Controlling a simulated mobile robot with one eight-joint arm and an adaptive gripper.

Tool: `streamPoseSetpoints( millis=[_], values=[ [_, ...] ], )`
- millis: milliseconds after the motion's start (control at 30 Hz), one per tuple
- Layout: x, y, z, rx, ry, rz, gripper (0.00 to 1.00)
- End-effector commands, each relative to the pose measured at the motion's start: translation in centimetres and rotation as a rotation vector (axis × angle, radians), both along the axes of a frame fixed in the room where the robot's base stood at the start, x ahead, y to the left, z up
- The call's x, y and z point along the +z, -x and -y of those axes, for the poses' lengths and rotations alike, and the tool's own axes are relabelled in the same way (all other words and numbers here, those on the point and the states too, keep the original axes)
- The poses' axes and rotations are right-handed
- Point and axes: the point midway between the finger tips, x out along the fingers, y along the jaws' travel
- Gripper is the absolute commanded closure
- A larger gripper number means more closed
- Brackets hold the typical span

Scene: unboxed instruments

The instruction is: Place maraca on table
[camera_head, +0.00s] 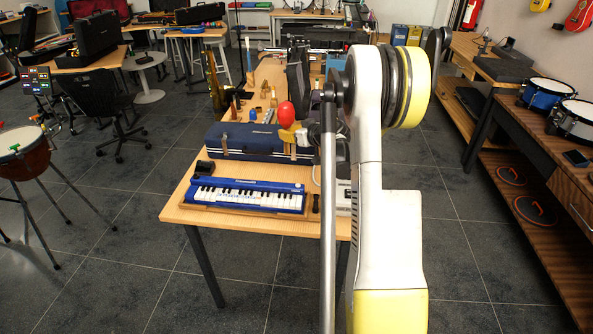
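A maraca with a round red head (286,113) shows just left of my arm, in front of the far part of the wooden table (245,222). It appears upright, above the line of a dark blue case. A yellow part sits right below the red head; I cannot tell whether it is part of my gripper or of the maraca. My white and yellow arm covers the area to the right. My gripper's fingers are not clearly visible, so its grip on the maraca cannot be made out.
The long dark blue case (255,142) lies across the middle. Several small items crowd the far part. Bare wood shows along the front edge.

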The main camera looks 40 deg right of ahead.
Motion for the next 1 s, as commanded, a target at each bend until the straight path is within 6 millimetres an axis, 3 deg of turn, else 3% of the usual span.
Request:
streamPoseSetpoints(
  millis=[167,333,700,1000],
  values=[
    [-1.9,0.0,0.1,0.000,0.000,0.000,1.00],
    [-5.5,0.0,0.1,-0.001,-0.001,0.000,1.00],
    [-10.1,0.0,0.1,-0.001,-0.001,0.000,1.00],
    [-10.1,0.0,0.1,-0.001,-0.001,0.000,1.00]
  ],
)
